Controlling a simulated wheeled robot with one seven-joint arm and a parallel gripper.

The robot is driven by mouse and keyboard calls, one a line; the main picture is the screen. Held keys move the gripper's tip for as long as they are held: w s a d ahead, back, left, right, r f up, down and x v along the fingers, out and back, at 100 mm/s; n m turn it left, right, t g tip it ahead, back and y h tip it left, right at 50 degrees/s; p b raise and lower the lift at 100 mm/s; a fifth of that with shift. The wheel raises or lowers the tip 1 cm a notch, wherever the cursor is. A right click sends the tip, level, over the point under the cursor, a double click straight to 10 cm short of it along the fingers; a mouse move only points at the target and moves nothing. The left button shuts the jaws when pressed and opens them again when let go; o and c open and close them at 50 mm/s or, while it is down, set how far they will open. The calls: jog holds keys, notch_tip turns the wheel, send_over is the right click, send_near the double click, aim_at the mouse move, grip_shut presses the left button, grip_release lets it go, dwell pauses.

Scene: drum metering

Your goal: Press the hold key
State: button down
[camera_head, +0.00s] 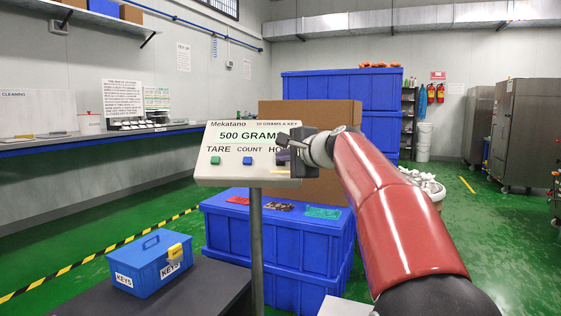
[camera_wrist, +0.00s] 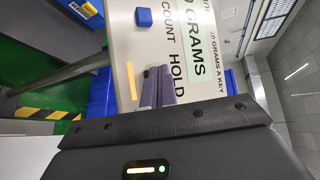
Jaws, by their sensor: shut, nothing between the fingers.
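The scale display panel (camera_head: 215,165) reads "500 GRAMS" and has a row of keys labelled TARE, COUNT and HOLD. In the wrist view, my gripper's fingers (camera_wrist: 164,82) point at the panel right by the HOLD lettering and hide much of the key area. I cannot tell whether the fingertips touch the key.
The blue count key (camera_head: 248,160) and green tare key (camera_head: 215,160) lie to the left. A yellow bar (camera_head: 280,172) shows below the hold key. A post (camera_head: 256,240) carries the panel. A blue KEYS box (camera_head: 150,264) sits lower left; blue crates (camera_head: 280,240) stand behind.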

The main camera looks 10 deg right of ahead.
jog(key=shift+s+a+r+p, duration=0.15)
jog(key=shift+s+r+p, duration=0.15)
jog(key=shift+s+r, duration=0.25)
jog(key=s+r+p, duration=0.1)
jog(key=s+a+r+p, duration=0.1)
jog(key=s+r, duration=0.1)
jog(key=shift+s+r, duration=0.2)
dwell(0.5)
dwell(0.4)
jog(key=s+f+n+g+h, duration=0.3)
jog(key=s+f+n, duration=0.4)
jog(key=s+f, duration=0.9)
jog(key=s+f+n+g+h+p, duration=0.1)
jog(key=s+f+n+g, duration=0.4)
jog(key=s+f, duration=1.1)
jog(key=s+n+h, duration=0.1)
jog(key=s+n, duration=0.2)
jog(key=shift+s+a+f+g+h, duration=0.25)
jog(key=shift+s+f+g+h, duration=0.05)
jog(key=shift+s+h, duration=0.1)
